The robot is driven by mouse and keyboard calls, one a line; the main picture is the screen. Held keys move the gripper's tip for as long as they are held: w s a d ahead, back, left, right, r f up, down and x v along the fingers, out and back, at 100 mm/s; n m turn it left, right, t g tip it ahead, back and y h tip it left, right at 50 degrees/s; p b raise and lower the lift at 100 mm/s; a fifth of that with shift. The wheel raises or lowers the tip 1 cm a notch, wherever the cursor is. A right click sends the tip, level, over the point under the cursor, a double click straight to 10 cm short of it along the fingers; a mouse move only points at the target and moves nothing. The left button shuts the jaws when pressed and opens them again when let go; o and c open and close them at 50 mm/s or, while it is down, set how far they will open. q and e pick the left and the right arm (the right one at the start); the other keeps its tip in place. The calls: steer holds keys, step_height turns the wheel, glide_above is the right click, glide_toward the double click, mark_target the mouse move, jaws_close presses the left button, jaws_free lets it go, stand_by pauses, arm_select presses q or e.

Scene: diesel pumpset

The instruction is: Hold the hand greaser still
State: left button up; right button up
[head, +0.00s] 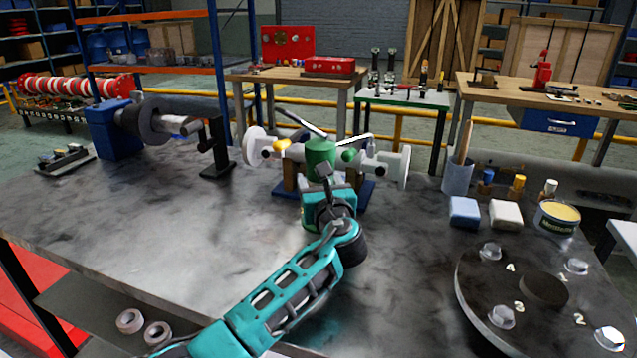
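I cannot make out the hand greaser for certain. A green cylindrical body (320,152) sits in the middle of a flanged pipe assembly at the centre of the bench, and I cannot tell whether it is the greaser. Grey flanges stand at the assembly's left end (254,146) and right end (395,167). A slim grey rod (299,122) slants up behind it. My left gripper (325,170) is right in front of the green body and overlaps it in the picture. Its fingertips are small and partly hidden, so contact and grip are unclear. My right gripper is not in view.
A round black plate (543,290) with bolts and numbers lies at the front right. Behind it are a tin (557,217), a blue block (464,212), a white block (505,214) and a cup (457,178). The left-centre bench top is clear.

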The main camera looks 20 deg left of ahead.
arm_select(q)
jaws_close()
stand_by(0.3)
steer(key=shift+o, duration=2.1)
jaws_free()
jaws_close()
